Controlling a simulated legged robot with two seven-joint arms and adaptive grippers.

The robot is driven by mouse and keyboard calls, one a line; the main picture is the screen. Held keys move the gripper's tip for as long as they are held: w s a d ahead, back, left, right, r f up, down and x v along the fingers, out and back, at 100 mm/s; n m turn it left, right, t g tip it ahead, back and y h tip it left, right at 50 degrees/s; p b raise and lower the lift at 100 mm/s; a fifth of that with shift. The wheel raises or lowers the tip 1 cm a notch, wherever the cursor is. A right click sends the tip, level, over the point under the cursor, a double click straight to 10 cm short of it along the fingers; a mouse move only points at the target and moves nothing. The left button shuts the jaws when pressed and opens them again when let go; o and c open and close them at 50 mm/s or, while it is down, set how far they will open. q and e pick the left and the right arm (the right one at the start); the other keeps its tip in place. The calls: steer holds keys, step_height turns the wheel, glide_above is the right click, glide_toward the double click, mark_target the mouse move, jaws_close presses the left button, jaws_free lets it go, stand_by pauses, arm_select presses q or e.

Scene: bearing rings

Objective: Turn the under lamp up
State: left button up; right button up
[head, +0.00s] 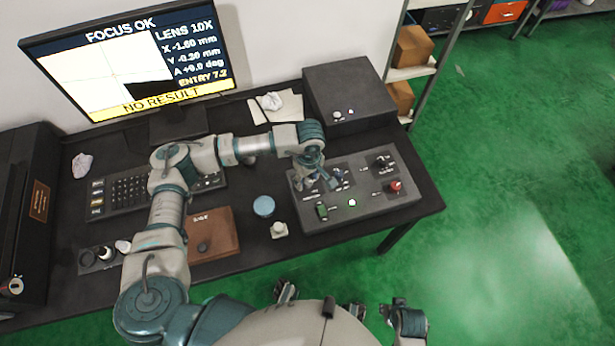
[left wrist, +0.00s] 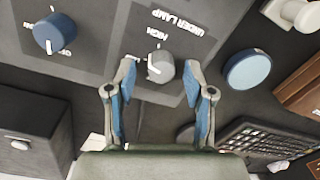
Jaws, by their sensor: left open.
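The under lamp knob (left wrist: 160,68) is a small grey dial with a white pointer mark, beside the printed words UNDER LAMP and HIGH in the left wrist view. It sits on a grey control panel (head: 375,208), which stands at the right of the desk in the head view. My left gripper (left wrist: 160,85) is open, with one blue-padded finger on each side of the knob. Gaps show between the fingers and the knob. In the head view my left gripper (head: 310,180) hangs over the panel's left part and hides the knob there.
A blue knob (left wrist: 55,33) is close by on the panel. A red knob (head: 395,186) and a green switch (head: 321,211) are also on it. A blue round lid (head: 263,206), a keyboard (head: 125,190) and a brown box (head: 215,238) lie left. A dark box (head: 350,90) stands behind.

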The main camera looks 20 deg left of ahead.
mark_target(309, 179)
arm_select(q)
step_height(309, 179, up, 12)
steer(key=shift+w, duration=0.3)
steer(key=shift+d+f, duration=0.1)
stand_by(0.3)
